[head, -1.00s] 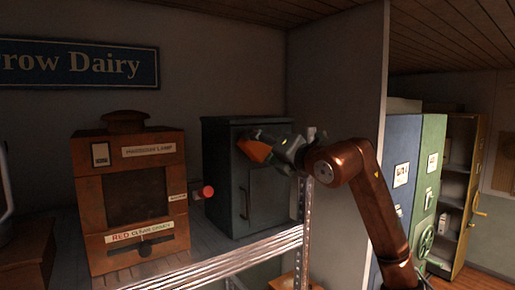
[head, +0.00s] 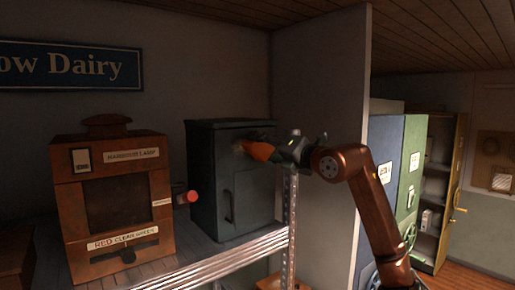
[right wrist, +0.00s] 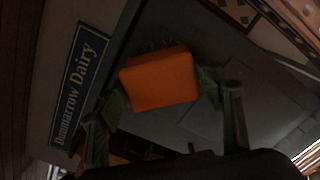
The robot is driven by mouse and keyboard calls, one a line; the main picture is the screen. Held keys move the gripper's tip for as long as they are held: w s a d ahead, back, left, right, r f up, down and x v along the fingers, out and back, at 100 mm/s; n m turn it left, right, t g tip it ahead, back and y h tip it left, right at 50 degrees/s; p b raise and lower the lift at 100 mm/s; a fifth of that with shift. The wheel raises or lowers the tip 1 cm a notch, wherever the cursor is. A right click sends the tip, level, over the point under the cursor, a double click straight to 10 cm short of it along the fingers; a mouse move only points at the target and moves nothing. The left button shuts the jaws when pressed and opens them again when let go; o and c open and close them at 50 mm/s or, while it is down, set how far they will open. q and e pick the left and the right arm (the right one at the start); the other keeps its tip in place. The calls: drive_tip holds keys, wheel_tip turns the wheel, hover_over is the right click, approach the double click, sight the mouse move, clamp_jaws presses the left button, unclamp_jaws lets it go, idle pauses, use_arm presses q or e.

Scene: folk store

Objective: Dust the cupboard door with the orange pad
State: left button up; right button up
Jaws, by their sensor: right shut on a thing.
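The dark grey cupboard (head: 210,190) stands on the shelf with its door (head: 255,195) facing right of centre and a handle on the door's left side. My right gripper (head: 277,151) is shut on the orange pad (head: 260,151) at the upper part of the door. In the right wrist view the pad (right wrist: 160,78) sits between the two fingers (right wrist: 165,100), with the grey cupboard behind it. A brownish patch shows beside the pad near the door's top. I cannot tell whether the pad touches the door. My left gripper is not in view.
An orange-brown lamp box (head: 112,200) with a red knob (head: 193,196) stands left of the cupboard. A metal shelf edge (head: 225,260) and a perforated post (head: 289,225) are in front. A wall panel (head: 322,140) stands to the right, with tall lockers beyond.

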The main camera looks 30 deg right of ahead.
drive_tip(key=shift+w+d+p, duration=0.2)
drive_tip(key=shift+d+p, duration=0.35)
drive_tip(key=shift+d, duration=1.6)
drive_tip(key=shift+s+a, duration=0.15)
drive_tip(key=shift+a, duration=1.85)
drive_tip(key=shift+s+a, duration=0.15)
drive_tip(key=shift+a, duration=1.9)
drive_tip(key=shift+s+a, duration=0.15)
drive_tip(key=shift+a, duration=1.85)
drive_tip(key=shift+s, duration=0.1)
drive_tip(key=shift+s+d+b, duration=0.15)
drive_tip(key=shift+s+b, duration=0.55)
drive_tip(key=shift+s, duration=0.8)
drive_tip(key=shift+s+d+b, duration=0.1)
drive_tip(key=shift+s+b, duration=0.6)
drive_tip(key=shift+s, duration=0.75)
drive_tip(key=s+b, duration=0.1)
drive_tip(key=s, duration=0.2)
drive_tip(key=shift+d, duration=0.1)
